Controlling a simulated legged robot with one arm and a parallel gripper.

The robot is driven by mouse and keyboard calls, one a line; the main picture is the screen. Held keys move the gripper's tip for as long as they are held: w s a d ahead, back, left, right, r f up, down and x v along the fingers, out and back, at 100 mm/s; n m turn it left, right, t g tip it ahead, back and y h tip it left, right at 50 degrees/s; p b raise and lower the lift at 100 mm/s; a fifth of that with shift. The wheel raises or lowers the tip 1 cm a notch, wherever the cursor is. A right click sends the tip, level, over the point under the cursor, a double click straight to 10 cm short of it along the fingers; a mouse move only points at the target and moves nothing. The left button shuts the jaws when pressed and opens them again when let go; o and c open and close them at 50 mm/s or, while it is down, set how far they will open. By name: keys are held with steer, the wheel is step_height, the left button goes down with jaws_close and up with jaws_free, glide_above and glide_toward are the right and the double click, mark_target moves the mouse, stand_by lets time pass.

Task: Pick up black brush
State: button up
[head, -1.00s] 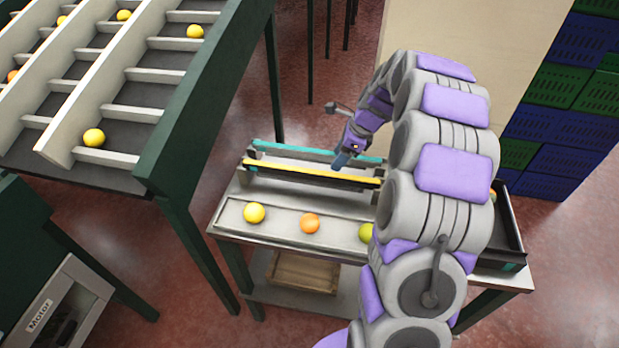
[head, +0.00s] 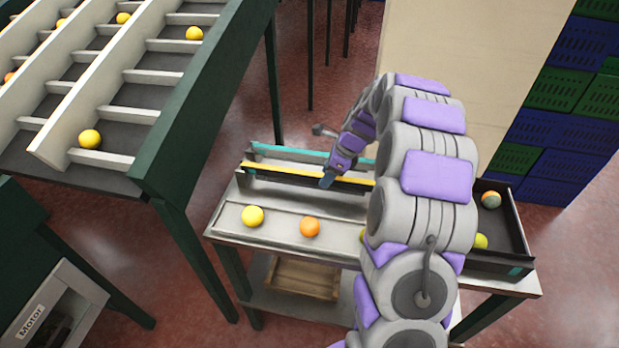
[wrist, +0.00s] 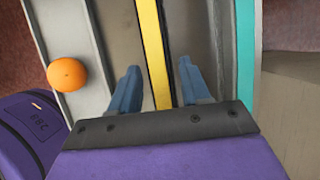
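A long bar with a yellow top edge and a black side (head: 285,173) stands along the table; it may be the black brush, but I cannot tell for sure. In the wrist view its yellow top (wrist: 153,50) runs between my two blue fingers. My gripper (wrist: 158,72) is open, with one finger on each side of the yellow strip and a gap to both. In the head view my gripper (head: 327,182) is at the bar, near its right part. My arm hides the bar's right end.
A teal-topped bar (head: 290,150) runs behind, parallel. In front lie a yellow fruit (head: 252,215) and an orange (head: 309,227) on the grey table (head: 225,222). A black tray (head: 512,225) with fruit is at right. A sloped sorting rack (head: 125,115) stands left.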

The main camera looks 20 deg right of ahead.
jaws_close()
steer(key=shift+r, duration=0.15)
stand_by(0.4)
